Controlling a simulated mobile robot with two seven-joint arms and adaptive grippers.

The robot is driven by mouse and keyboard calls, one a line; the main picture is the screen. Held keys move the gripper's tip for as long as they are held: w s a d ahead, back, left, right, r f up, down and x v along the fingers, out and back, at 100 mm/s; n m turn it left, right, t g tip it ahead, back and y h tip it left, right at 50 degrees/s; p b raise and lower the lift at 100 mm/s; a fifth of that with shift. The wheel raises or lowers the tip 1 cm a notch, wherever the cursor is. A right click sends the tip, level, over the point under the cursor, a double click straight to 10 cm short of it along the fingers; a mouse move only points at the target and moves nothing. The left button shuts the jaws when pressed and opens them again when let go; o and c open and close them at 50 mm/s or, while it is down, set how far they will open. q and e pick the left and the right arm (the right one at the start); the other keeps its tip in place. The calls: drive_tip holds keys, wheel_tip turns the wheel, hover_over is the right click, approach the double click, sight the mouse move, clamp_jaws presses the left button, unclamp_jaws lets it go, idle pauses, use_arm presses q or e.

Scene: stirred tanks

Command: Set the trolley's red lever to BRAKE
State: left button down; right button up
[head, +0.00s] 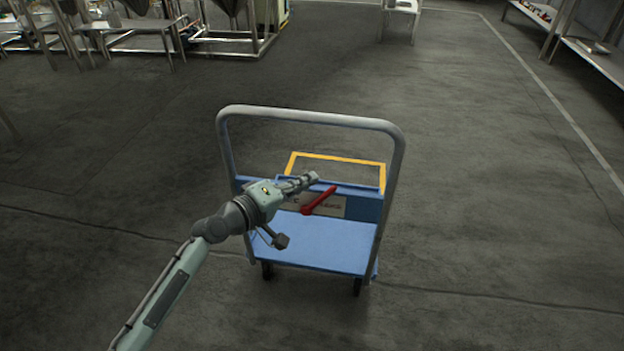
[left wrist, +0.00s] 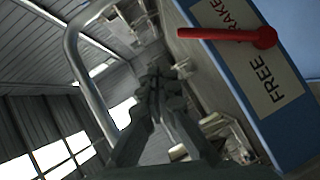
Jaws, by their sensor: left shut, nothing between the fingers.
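The trolley (head: 335,245) has a blue deck and a tall grey push handle (head: 310,115). Its red lever (head: 320,200) points up and right in the head view from a round pivot. Behind it is a pale label plate (head: 335,208), partly hidden by my arm. In the left wrist view the plate (left wrist: 262,92) reads FREE and BRAKE; the red lever (left wrist: 225,34) crosses near the start of BRAKE, partly covering it. My left gripper (head: 313,177) is shut and empty, just above and left of the lever's free end; its fingers (left wrist: 155,75) appear apart from the lever.
A yellow frame (head: 337,157) stands behind the blue panel. Steel tank stands (head: 225,45) are at the back left, and a shelf (head: 600,50) is at the right edge. The grey floor around the trolley is clear.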

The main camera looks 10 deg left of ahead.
use_arm(q)
drive_tip(key=s+a+r, duration=0.2)
drive_tip(key=s+r, duration=0.1)
drive_tip(key=s, duration=0.3)
drive_tip(key=shift+a, duration=0.35)
drive_tip(key=shift+f, duration=0.1)
